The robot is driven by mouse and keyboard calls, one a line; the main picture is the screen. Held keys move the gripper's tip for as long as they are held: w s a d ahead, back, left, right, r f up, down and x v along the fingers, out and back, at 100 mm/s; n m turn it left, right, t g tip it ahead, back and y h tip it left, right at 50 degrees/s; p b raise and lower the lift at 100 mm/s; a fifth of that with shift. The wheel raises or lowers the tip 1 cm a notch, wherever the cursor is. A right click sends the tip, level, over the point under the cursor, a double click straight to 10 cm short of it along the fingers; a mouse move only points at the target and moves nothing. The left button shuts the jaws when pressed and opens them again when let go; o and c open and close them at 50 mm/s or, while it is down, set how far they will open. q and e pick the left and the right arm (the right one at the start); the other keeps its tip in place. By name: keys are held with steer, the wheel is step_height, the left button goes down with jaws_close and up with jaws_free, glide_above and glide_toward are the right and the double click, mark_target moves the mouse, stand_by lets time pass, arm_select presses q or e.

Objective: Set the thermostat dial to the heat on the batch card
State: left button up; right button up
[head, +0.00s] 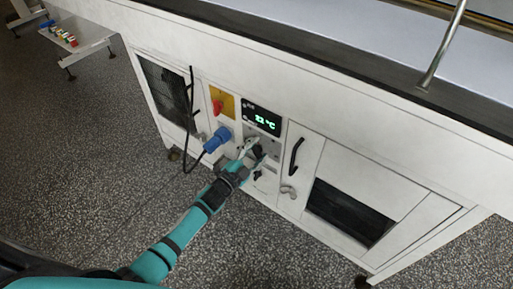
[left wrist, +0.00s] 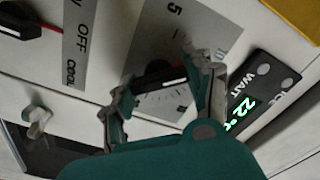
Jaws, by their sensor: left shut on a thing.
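A "5" and tick marks show on the plate. My left gripper (head: 254,152) is at the panel below the display in the head view. In the left wrist view its fingers (left wrist: 162,84) are closed around the dial's two ends. The green display (head: 261,122) reads 22 °C; it also shows in the left wrist view (left wrist: 242,104), with the word "WAIT" beside it. No batch card is readable. My right gripper is out of view.
A second black knob (left wrist: 17,22) sits by an "OFF COOL" label. A red switch on a yellow plate (head: 228,100), a blue plug (head: 217,138) with a black cable, and a black door handle (head: 296,155) are close by. The speckled floor (head: 90,160) in front is clear.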

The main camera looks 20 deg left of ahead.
arm_select(q)
steer(key=n+p, duration=0.2)
steer(key=n, duration=0.3)
steer(key=shift+a+n, duration=0.1)
steer(key=shift+n, duration=0.2)
steer(key=shift+a+n+p, duration=0.1)
steer(key=shift+n+p, duration=0.3)
steer(key=shift+n, duration=1.8)
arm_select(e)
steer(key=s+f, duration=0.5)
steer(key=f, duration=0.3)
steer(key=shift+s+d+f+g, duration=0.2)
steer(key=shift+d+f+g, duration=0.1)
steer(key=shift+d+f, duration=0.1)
arm_select(q)
steer(key=o, duration=1.2)
steer(key=v, duration=1.2)
